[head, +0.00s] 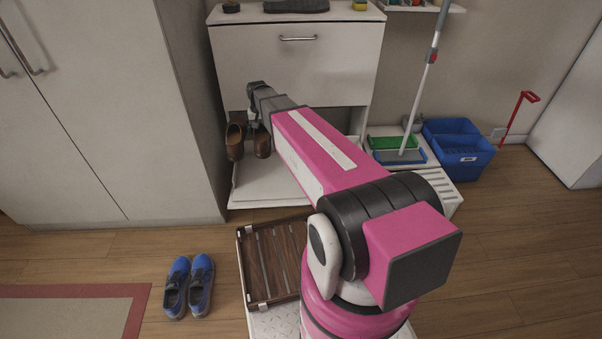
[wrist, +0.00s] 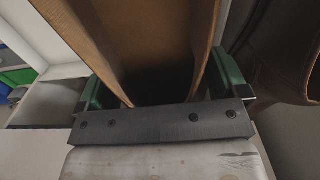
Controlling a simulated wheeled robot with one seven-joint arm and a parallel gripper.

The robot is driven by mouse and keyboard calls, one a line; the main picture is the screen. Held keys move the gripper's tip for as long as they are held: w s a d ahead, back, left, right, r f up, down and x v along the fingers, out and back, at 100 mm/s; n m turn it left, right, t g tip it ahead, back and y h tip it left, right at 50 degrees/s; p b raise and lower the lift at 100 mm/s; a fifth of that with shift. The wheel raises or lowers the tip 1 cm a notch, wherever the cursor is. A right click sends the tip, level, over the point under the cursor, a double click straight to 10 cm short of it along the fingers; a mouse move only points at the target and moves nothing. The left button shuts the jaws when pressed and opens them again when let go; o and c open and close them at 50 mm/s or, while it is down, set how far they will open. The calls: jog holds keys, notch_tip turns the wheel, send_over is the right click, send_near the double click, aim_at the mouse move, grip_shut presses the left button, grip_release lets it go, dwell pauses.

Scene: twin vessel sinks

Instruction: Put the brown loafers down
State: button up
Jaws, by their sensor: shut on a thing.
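The brown loafers, left one (head: 235,142) and right one (head: 263,143), are at the left of the low open compartment of the white cabinet. My gripper (head: 254,116) reaches over the right loafer. In the wrist view, the gripper (wrist: 165,92) is shut on that loafer (wrist: 150,35), with a green finger on each outer side and the tan inside showing between them. The other loafer (wrist: 285,55) shows at the right edge of the wrist view. I cannot tell whether their soles touch the white surface below.
The white lower panel (head: 265,187) of the cabinet (head: 300,75) is open. Blue shoes (head: 188,287) and a slatted brown tray (head: 272,262) are nearer me. A mop (head: 428,75), green tray (head: 392,142) and blue bucket (head: 462,160) stand right. A tall cupboard (head: 125,110) bounds the left.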

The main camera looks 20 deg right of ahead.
jog(key=w+a+f, duration=0.1)
jog(key=a+f, duration=0.1)
jog(key=f, duration=0.6)
jog(key=w+a+f, duration=0.1)
jog(key=a+f, duration=0.1)
jog(key=f, duration=0.6)
jog(key=shift+m, duration=0.4)
jog(key=d+f, duration=0.2)
jog(key=d, duration=0.1)
jog(key=d+f, duration=0.3)
jog(key=d, duration=0.1)
jog(key=w+d+f, duration=0.1)
jog(key=d+f, duration=0.1)
jog(key=d, duration=0.2)
jog(key=shift+d+f, duration=0.15)
jog(key=shift+f, duration=2.25)
jog(key=o, duration=1.1)
jog(key=shift+r, duration=0.1)
notch_tip(320, 180, up, 12)
jog(key=s+r, duration=0.5)
jog(key=s, duration=0.3)
jog(key=s+r+n, duration=0.1)
jog(key=s+r, duration=0.4)
jog(key=s, duration=0.4)
jog(key=s+r+n, duration=0.1)
jog(key=s+r, duration=0.5)
jog(key=s, duration=0.3)
jog(key=shift+s+r, duration=0.1)
jog(key=shift+s, duration=0.05)
